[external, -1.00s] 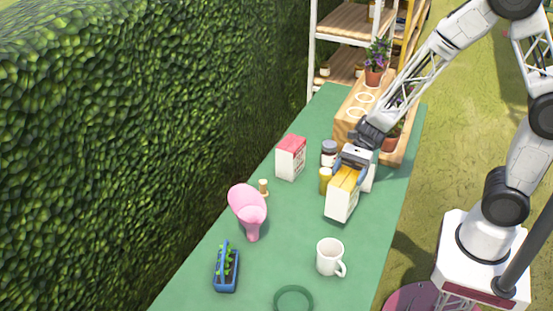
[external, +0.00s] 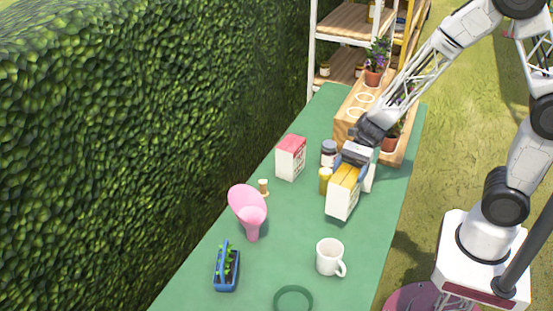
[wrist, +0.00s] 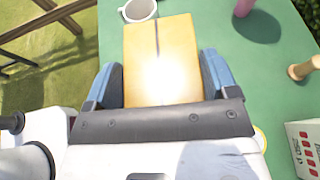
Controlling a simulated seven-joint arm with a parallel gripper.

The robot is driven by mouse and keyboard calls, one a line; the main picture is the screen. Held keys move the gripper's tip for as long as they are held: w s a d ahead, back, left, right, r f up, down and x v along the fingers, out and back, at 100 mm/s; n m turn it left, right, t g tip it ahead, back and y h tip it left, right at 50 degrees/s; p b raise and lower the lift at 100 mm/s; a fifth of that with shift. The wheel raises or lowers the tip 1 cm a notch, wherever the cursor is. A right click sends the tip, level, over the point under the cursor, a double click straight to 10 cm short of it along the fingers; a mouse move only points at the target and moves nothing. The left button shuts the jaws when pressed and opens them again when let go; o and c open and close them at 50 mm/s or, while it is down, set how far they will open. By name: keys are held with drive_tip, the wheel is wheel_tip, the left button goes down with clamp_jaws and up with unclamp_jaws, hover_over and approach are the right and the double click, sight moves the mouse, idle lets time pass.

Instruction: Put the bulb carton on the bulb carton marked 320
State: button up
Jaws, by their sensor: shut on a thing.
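A white carton with a yellow top (external: 342,199) is on the right side of the green table. In the wrist view its yellow top (wrist: 160,50) fills the space between my blue fingers. My gripper (external: 352,165) is shut on this carton from above; I cannot tell whether its base touches the table. A white carton with a red top (external: 290,158) stands upright farther left, and its printed side (wrist: 304,148) shows in the wrist view. Another pale carton (external: 370,178) is partly hidden behind my gripper. I cannot read a 320 on any carton.
A dark-lidded jar (external: 328,153) and a yellow container (external: 325,180) stand close left of the held carton. A pink scoop-like vessel (external: 248,208), white mug (external: 330,258), blue seedling tray (external: 227,272) and green ring (external: 293,299) lie nearer. A wooden planter (external: 350,128) stands behind.

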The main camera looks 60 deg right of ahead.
wheel_tip(320, 180, up, 22)
drive_tip(key=s+d+m+t+h, duration=0.2)
drive_tip(key=d+m+t, duration=0.2)
drive_tip(key=d, duration=0.7)
drive_tip(key=s+d+m+t+h, duration=0.1)
drive_tip(key=d+m+t+h, duration=0.2)
drive_tip(key=d, duration=0.8)
drive_tip(key=shift+m+t+y, duration=0.3)
drive_tip(key=shift+t+y, duration=0.2)
drive_tip(key=shift+y, duration=0.1)
drive_tip(key=f, duration=0.5)
drive_tip(key=shift+s+f, duration=0.2)
drive_tip(key=shift+f, duration=0.3)
drive_tip(key=shift+f, duration=1.85)
drive_tip(key=shift+f, duration=2.1)
